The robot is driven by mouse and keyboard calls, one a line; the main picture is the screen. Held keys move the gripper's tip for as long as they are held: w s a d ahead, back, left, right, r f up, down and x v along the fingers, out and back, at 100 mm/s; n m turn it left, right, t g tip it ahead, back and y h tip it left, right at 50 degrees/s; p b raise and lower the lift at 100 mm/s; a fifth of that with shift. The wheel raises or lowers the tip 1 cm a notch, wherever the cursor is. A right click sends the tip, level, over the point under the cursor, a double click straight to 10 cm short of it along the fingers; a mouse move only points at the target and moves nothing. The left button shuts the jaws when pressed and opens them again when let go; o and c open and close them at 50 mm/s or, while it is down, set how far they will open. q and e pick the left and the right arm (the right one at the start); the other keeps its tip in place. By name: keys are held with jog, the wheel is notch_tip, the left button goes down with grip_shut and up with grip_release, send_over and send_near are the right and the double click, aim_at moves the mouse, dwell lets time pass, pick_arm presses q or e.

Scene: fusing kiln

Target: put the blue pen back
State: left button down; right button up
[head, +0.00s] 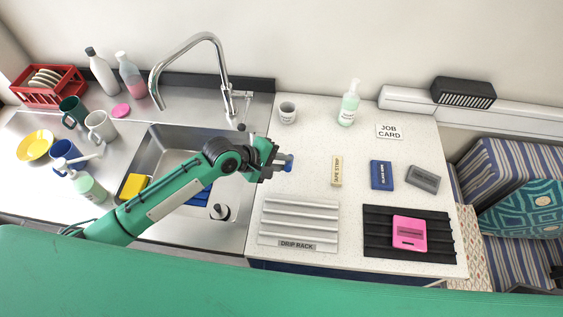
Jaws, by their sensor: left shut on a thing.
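My left gripper (280,164) reaches in from the left, over the left part of the white counter beside the sink. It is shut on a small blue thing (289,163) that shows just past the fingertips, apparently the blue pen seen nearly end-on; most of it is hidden. A small pale cup (287,112) with a dark label stands upright on the counter behind the gripper, apart from it. I cannot tell what is inside the cup. My right gripper is not in view.
A drip rack (300,220) lies in front of the gripper. A pump bottle (349,103) and tall faucet (222,70) stand behind.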

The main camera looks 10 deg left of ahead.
pick_arm(q)
jog(key=shift+f, duration=0.65)
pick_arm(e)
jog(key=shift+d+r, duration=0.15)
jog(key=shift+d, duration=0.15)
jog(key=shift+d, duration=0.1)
pick_arm(q)
jog(key=c, duration=1.3)
grip_release()
jog(key=shift+f, duration=0.1)
jog(key=shift+c, duration=0.2)
jog(key=b+v, duration=0.2)
jog(key=v, duration=1)
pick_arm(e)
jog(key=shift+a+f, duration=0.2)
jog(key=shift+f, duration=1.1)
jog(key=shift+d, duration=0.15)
